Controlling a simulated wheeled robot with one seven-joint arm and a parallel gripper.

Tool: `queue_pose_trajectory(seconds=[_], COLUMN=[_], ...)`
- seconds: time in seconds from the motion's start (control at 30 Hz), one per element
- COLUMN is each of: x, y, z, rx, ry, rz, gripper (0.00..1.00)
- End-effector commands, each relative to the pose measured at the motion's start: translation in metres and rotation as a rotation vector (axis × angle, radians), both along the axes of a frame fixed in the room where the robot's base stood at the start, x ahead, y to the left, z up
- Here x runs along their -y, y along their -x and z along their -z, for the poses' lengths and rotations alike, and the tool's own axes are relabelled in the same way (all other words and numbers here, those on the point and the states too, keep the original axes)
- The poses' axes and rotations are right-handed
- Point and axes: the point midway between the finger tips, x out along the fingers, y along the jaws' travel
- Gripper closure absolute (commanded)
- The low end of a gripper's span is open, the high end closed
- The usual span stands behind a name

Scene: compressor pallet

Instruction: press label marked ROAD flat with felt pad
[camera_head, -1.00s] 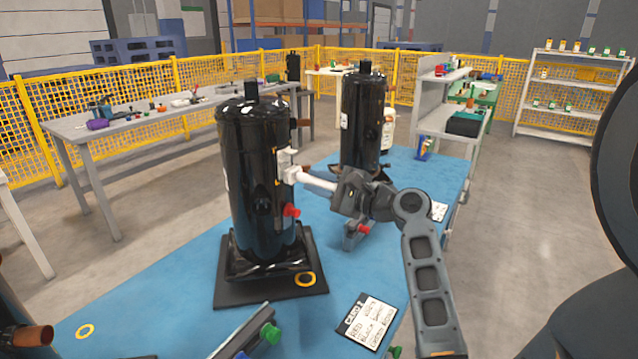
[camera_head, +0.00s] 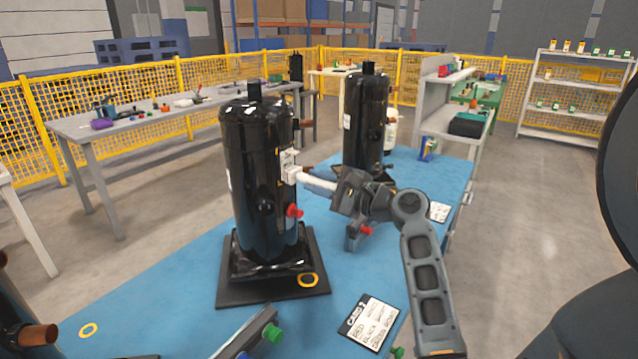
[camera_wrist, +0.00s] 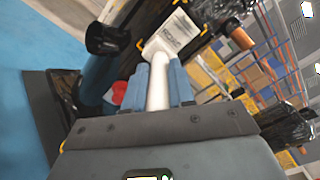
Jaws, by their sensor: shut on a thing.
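A white label (camera_wrist: 180,30) with dark print is on the side of the near black compressor (camera_head: 258,175). Its lettering is too blurred to read surely. My gripper (camera_head: 343,190) is shut on the white handle (camera_wrist: 158,88) of a felt pad tool. The white pad head (camera_wrist: 154,48) is against or very close to the label's lower part and covers some of it; I cannot tell whether it touches. In the head view the pad head (camera_head: 290,175) meets the compressor's right side, over the label's lower end. The gripper's fingers (camera_wrist: 160,85) lie either side of the handle.
A red cap (camera_head: 294,211) sticks out below the label. A second black compressor (camera_head: 366,120) stands behind on the blue pallet top (camera_head: 190,280). A written card (camera_head: 369,322) lies in front. A grey bench (camera_head: 150,122) is at left, and shelves (camera_head: 575,90) stand far right.

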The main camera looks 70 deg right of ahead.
Motion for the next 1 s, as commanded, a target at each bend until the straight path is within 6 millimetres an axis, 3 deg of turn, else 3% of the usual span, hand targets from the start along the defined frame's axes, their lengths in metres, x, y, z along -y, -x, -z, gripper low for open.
queue_pose_trajectory(seconds=[0.17, 0.63, 1.0], x=[-0.001, -0.008, -0.008], y=[0.002, 0.032, 0.034], z=[-0.001, -0.001, -0.001], rx=[0.001, 0.001, 0.001], ry=[0.000, 0.000, 0.000], rz=[-0.002, -0.001, -0.002], gripper=[1.00, 1.00, 1.00])
